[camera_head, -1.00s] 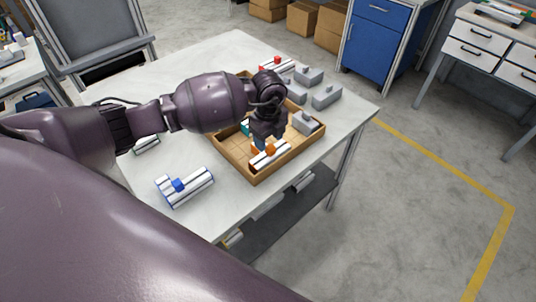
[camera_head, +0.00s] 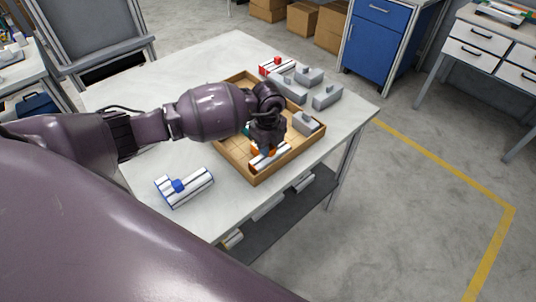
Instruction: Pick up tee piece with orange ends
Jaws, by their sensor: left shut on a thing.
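The tee piece with orange ends (camera_head: 276,157) is white with orange parts and lies at the near side of the wooden tray (camera_head: 260,180). My left gripper (camera_head: 264,150) reaches down into the tray from above and is shut on the tee piece. The fingers and the arm hide part of the piece. I cannot tell whether it is clear of the tray floor. My right gripper is not in view.
A white piece with blue ends (camera_head: 184,187) lies on the table (camera_head: 130,85) left of the tray. A red-ended piece (camera_head: 277,66) and several grey blocks (camera_head: 327,96) are at the back right.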

